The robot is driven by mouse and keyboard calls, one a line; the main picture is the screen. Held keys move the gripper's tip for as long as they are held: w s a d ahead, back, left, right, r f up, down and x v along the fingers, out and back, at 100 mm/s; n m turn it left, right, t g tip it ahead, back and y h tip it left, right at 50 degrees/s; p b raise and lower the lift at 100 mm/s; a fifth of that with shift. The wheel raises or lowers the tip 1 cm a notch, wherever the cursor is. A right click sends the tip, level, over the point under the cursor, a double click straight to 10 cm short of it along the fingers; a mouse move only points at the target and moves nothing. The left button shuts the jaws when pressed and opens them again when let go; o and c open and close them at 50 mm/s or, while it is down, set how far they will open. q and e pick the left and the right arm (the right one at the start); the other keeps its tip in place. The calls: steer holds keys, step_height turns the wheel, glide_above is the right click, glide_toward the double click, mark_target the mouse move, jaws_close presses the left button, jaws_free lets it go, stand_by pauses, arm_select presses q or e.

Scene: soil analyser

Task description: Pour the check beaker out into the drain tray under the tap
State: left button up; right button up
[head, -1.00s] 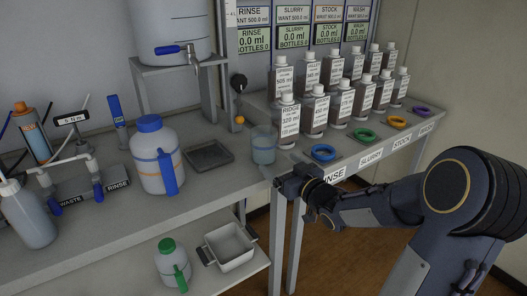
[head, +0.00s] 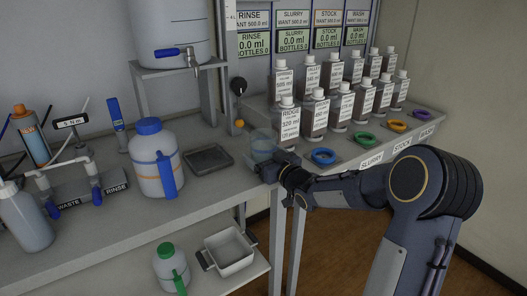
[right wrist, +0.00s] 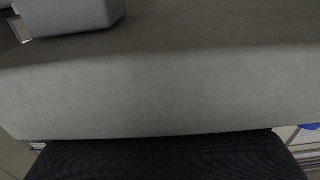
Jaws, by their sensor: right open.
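The check beaker (head: 262,142), clear with a pale blue tint, stands upright on the bench near its right end. The drain tray (head: 208,158), dark and shallow, lies on the bench to its left, below and in front of the tap (head: 193,56) of the white tank. My right gripper (head: 266,166) is open, low at the bench's front edge, just in front of the beaker. It overlaps the beaker's lower part in the head view; I cannot tell whether they touch. The right wrist view shows mostly grey bench edge, with no clear beaker. My left gripper is out of view.
A white jug with a blue cap (head: 152,165) stands left of the tray. Labelled bottles and coloured rings, including a blue ring (head: 323,156), fill the right-hand shelf. A white bin (head: 231,250) and green-capped bottle (head: 170,265) sit on the lower shelf.

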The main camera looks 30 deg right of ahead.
mark_target(264, 146)
steer(key=c, duration=1.1)
steer(key=shift+r+p, duration=0.9)
steer(key=shift+r, duration=0.7)
